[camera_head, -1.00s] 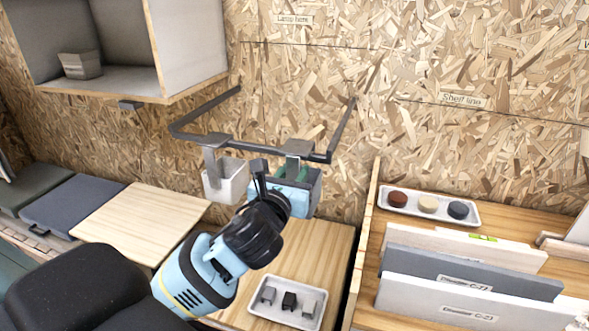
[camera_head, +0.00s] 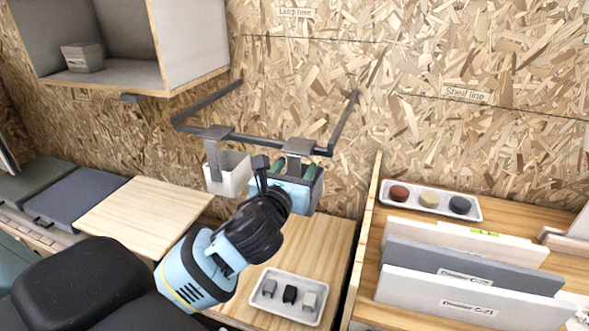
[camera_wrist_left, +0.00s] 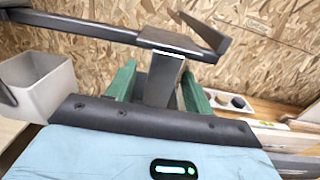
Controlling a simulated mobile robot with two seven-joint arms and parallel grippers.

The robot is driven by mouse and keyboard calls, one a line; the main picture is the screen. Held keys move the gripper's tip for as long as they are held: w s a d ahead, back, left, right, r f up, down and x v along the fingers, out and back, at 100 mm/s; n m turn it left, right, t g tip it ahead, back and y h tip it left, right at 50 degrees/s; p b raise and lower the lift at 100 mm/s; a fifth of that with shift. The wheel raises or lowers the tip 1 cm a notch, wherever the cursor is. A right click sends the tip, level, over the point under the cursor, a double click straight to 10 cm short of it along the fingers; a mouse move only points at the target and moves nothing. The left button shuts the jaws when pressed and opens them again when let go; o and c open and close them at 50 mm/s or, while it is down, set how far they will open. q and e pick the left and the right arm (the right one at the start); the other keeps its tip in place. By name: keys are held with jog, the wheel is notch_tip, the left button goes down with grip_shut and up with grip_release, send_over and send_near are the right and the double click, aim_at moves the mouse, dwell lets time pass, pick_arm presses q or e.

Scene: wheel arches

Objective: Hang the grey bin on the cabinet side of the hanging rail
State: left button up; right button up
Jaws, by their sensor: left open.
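The hanging rail (camera_head: 262,142) is a dark bracket standing out from the chipboard wall, with the wall cabinet (camera_head: 190,50) up at its left. The grey bin (camera_head: 315,193) hangs by a flat hook (camera_head: 299,146) near the rail's right end. A white bin (camera_head: 227,176) hangs to its left, nearer the cabinet. My left gripper (camera_head: 295,168) is open at the grey bin and hides much of it. In the left wrist view, its green fingers (camera_wrist_left: 158,84) stand on either side of the grey hook strap (camera_wrist_left: 162,78). My right gripper is out of view.
Below the rail, a wooden top (camera_head: 265,248) holds a tray (camera_head: 264,304) with small blocks. At right, a wooden bench holds a tray of round pieces (camera_head: 473,217) and upright panels (camera_head: 470,300). A pale board (camera_head: 145,212) lies at left.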

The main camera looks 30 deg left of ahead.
pick_arm(q)
jog(key=v, duration=0.7)
jog(key=shift+s, duration=0.4)
jog(key=shift+d, duration=0.1)
jog(key=s+d+f+n+g+h, duration=0.25)
jog(key=f+n, duration=0.45)
jog(key=f, duration=0.5)
jog(key=s+d+f+n+g+h, duration=0.25)
jog(key=f+n, duration=0.35)
jog(key=f, duration=0.6)
jog(key=s+d+f+n+g+h, duration=0.1)
jog(key=s+d+f+n+g, duration=0.2)
jog(key=s+f+n, duration=1.4)
jog(key=shift+d+n, duration=0.2)
jog(key=shift+n, duration=0.4)
